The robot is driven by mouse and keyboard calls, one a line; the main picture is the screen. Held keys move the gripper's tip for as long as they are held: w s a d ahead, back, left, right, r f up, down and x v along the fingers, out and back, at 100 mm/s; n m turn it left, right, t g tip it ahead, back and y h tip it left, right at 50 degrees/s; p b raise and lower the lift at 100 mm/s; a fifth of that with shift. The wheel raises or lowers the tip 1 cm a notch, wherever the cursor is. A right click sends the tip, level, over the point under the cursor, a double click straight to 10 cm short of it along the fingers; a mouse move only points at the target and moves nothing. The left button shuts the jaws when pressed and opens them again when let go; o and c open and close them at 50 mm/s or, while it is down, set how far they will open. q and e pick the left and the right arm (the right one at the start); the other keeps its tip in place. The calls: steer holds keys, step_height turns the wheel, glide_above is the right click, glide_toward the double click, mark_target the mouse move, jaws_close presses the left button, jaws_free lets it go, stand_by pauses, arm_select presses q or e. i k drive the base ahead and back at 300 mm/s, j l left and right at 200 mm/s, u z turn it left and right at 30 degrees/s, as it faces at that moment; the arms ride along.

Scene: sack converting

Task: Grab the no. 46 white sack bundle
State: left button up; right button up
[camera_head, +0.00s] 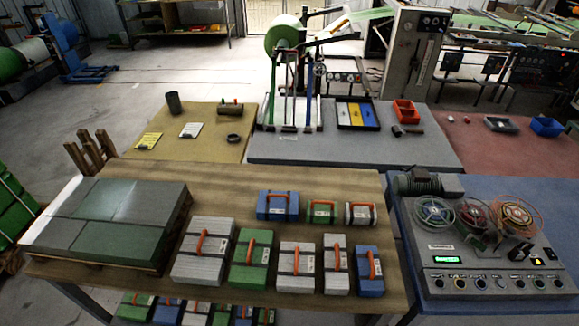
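Several white sack bundles with orange handles and dark straps lie on the brown wooden table. A large white bundle (190,262) is at the front left of the row. A smaller white bundle (288,278) and a narrow white bundle (334,280) lie right of the green one. A small white bundle (356,218) is in the back row at the right. Their labels are too small to read, so I cannot tell which is no. 46. Neither of my grippers shows in this view.
Green bundles (243,274) and blue bundles (277,212) stand close among the white ones. A pallet of grey-green flat stacks (110,212) fills the table's left. A control console (480,255) with reels stands at right. More bundles (195,318) sit below the table.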

mark_target(201, 258)
steer(key=i+l+u, duration=0.5)
steer(key=l, duration=0.25)
steer(key=j+z, duration=0.25)
steer(key=k+j+z, duration=0.25)
steer(key=j, duration=0.15)
steer(key=u, duration=1)
steer(key=i, duration=0.15)
steer(key=j+z, duration=0.05)
